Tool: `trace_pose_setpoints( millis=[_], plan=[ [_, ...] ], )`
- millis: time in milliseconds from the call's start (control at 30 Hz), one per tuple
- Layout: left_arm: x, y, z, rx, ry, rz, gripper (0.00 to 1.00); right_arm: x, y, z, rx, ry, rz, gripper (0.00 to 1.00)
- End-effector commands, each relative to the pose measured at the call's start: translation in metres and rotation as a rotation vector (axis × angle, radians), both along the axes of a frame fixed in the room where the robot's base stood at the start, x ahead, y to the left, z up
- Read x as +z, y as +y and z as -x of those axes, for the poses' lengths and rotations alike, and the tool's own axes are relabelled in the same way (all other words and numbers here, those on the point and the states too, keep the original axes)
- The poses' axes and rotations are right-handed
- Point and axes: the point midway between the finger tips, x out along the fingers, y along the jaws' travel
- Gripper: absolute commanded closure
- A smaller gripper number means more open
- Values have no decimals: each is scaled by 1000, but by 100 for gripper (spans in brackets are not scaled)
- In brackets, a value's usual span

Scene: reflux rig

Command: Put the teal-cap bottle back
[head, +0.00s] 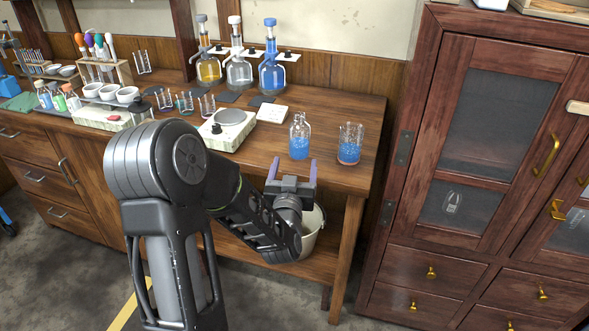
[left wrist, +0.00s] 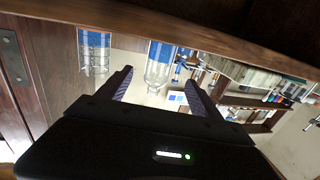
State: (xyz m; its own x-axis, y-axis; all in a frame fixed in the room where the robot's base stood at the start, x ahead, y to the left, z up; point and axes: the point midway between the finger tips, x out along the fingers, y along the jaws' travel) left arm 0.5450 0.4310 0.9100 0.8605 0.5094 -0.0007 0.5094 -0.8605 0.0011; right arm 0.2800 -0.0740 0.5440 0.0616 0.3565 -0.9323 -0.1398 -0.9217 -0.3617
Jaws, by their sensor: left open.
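My left gripper (head: 293,168) is open and empty at the front edge of the wooden bench. Its fingers point towards a clear glass bottle (head: 299,142) with blue contents, which stands upright on the bench just beyond the fingertips. No cap shows on this bottle. In the left wrist view, the bottle (left wrist: 161,65) appears between and beyond the open fingers (left wrist: 158,78). Several small bottles (head: 58,98) with coloured contents stand at the far left of the bench; their cap colours are too small to tell surely. My right gripper is not in view.
A glass beaker (head: 349,146) with blue contents stands right of the bottle. A balance (head: 226,130) and a white pad (head: 272,114) are to its left. Three stoppered flasks (head: 238,68) stand behind. A wooden cabinet (head: 420,230) stands right of the bench.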

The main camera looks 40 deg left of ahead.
Motion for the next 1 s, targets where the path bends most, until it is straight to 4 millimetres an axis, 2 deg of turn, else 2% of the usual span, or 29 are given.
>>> trace_pose_setpoints(
  millis=[833,933,1000],
  plan=[
    [0,-1,1,-1,1,1,25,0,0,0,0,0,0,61],
    [-6,-5,0,-11,14,12,25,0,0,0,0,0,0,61],
    [-20,-14,-3,-34,41,36,25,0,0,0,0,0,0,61]
  ],
)
